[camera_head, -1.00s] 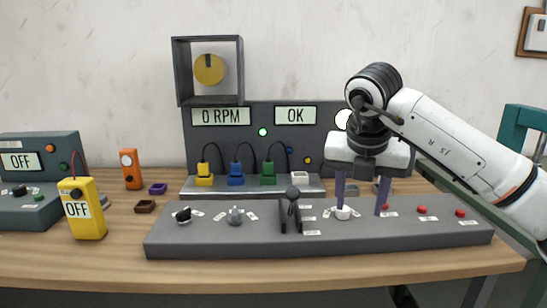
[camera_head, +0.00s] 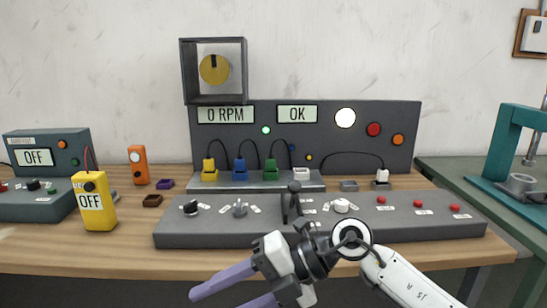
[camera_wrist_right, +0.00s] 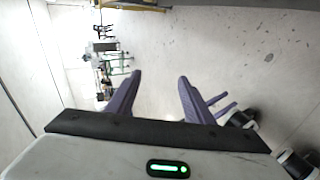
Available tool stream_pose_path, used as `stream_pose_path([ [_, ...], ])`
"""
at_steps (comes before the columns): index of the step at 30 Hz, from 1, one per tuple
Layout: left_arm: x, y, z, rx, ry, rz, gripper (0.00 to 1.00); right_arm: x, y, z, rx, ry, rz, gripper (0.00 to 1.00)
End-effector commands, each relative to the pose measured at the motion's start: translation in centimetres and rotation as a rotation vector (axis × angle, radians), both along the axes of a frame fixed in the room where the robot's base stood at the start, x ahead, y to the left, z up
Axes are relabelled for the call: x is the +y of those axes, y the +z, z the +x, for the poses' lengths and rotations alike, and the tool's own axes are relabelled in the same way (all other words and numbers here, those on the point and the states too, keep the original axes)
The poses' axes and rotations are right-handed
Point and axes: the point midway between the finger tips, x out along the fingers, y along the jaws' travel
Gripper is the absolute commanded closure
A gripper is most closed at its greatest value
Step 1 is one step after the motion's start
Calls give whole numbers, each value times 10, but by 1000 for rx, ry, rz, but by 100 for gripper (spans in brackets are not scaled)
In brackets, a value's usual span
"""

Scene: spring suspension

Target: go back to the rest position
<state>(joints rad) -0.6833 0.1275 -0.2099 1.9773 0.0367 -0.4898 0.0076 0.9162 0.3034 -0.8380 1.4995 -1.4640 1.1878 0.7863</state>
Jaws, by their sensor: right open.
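My right gripper (camera_head: 217,301) is in the lower middle of the head view, in front of the bench's front edge. Its two purple fingers point to the lower left and are apart, with nothing between them. The right wrist view shows the same fingers (camera_wrist_right: 160,76) open and empty over a pale floor. Small purple prongs (camera_wrist_right: 226,106) beside a dark and white arm part also show at the right of that view. They look like my left gripper, but are too small to judge. My left arm is not in the head view.
The grey control panel (camera_head: 340,229) with knobs, a lever and red buttons lies on the wooden bench (camera_head: 60,255), just behind my right gripper. A yellow meter (camera_head: 97,212) stands at left. A teal press (camera_head: 513,147) stands at right. The rear panel reads 0 RPM and OK.

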Motion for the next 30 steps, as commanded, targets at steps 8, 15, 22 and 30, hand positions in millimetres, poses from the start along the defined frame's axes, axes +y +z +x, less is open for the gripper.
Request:
stream_pose_path([
  [8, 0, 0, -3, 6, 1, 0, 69, 6, 40, -9, 355, -333, 752, 53],
  [15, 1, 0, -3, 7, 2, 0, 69, -92, -38, 30, 705, -959, 1061, 53],
  [22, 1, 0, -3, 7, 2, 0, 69, -182, -182, -12, 1034, -1540, 1001, 53],
  [30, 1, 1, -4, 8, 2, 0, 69, -234, -302, -127, 1348, -1968, 734, 53],
])
